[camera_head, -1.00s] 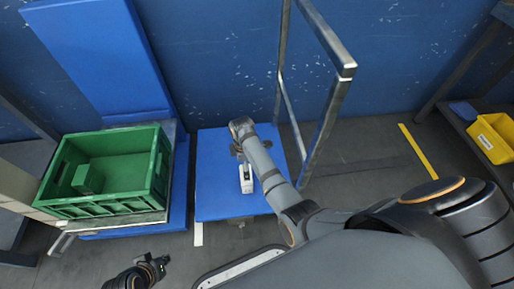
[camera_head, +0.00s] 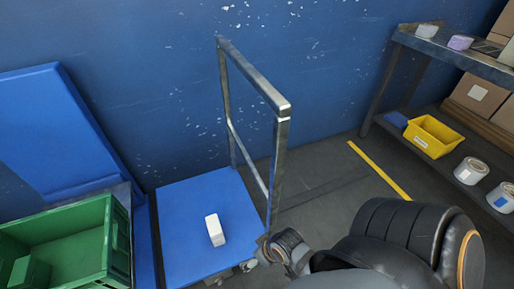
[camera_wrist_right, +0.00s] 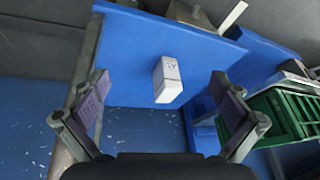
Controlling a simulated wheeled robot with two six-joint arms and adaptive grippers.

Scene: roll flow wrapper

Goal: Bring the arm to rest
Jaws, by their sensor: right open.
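My right arm comes in from the bottom right of the head view, its wrist near the front right edge of the blue platform. In the right wrist view my right gripper (camera_wrist_right: 160,88) is open, with its two fingers wide apart and nothing between them. A white box (camera_head: 215,230) stands on the blue platform (camera_head: 185,215), to the left of my right wrist in the head view. The box (camera_wrist_right: 168,80) shows beyond the open fingers in the wrist view, apart from them. My left gripper is not in view.
A green crate (camera_head: 108,245) with a green block (camera_head: 30,272) in it stands at the left. A metal frame (camera_head: 283,108) rises at the platform's right side. A shelf (camera_head: 455,62) with a yellow bin (camera_head: 432,137) and white rolls (camera_head: 470,171) stands at the right.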

